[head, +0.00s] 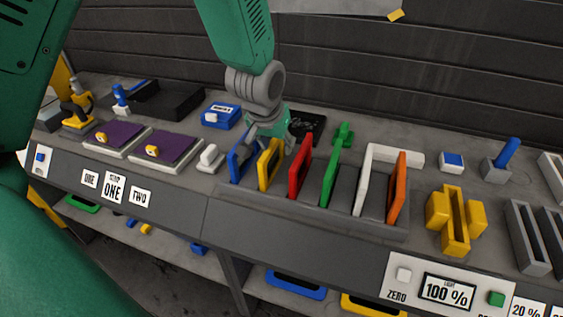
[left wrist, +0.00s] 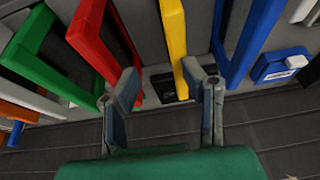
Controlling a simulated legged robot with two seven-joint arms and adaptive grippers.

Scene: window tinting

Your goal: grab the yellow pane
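The yellow pane (head: 264,174) is an upright frame in the grey rack (head: 300,219), between the blue pane (head: 236,167) and the red pane (head: 294,178). My left gripper (head: 271,134) is at the top of the yellow pane, at its far side. In the left wrist view my left gripper (left wrist: 163,76) is open, with its two fingers apart. The yellow pane (left wrist: 173,42) lies across the gap between them, closer to the right finger. I cannot tell whether that finger touches it. The red pane's edge is close to the left finger. My right gripper is not in view.
The green (head: 328,181), white (head: 364,182) and orange (head: 397,187) panes stand further right in the rack. A white-handled tool (head: 209,158) is left of it, and a yellow holder (head: 455,220) is to the right. A dark slatted wall (head: 440,85) rises behind the bench.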

